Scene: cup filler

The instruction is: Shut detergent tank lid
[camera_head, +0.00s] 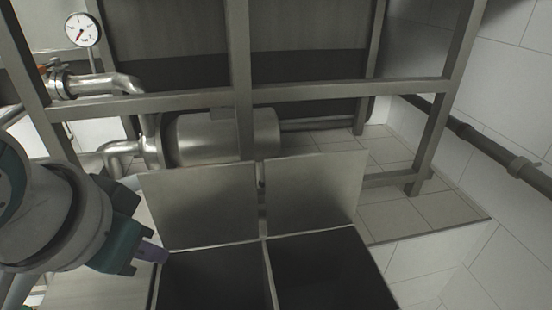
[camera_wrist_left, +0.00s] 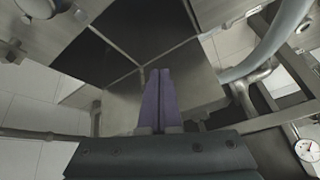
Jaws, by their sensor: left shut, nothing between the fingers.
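The tank has two open-topped compartments side by side, with dark insides, in the head view. The left metal lid (camera_head: 200,203) and the right metal lid (camera_head: 312,188) both stand raised along the back edge. Which one is the detergent tank lid, I cannot tell. My left gripper (camera_head: 160,254) is shut and empty, at the left compartment's back left corner, low in front of the left lid. In the left wrist view, its purple fingers (camera_wrist_left: 161,100) are together, with a lid surface (camera_wrist_left: 203,78) behind them. Whether they touch it is unclear. My right gripper is not in view.
A metal frame (camera_head: 240,98) stands behind the lids, with a steel cylinder (camera_head: 222,137) and curved pipes (camera_head: 110,84) at the left. A pressure gauge (camera_head: 82,30) is at upper left. A tiled wall (camera_head: 505,100) with a pipe bounds the right.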

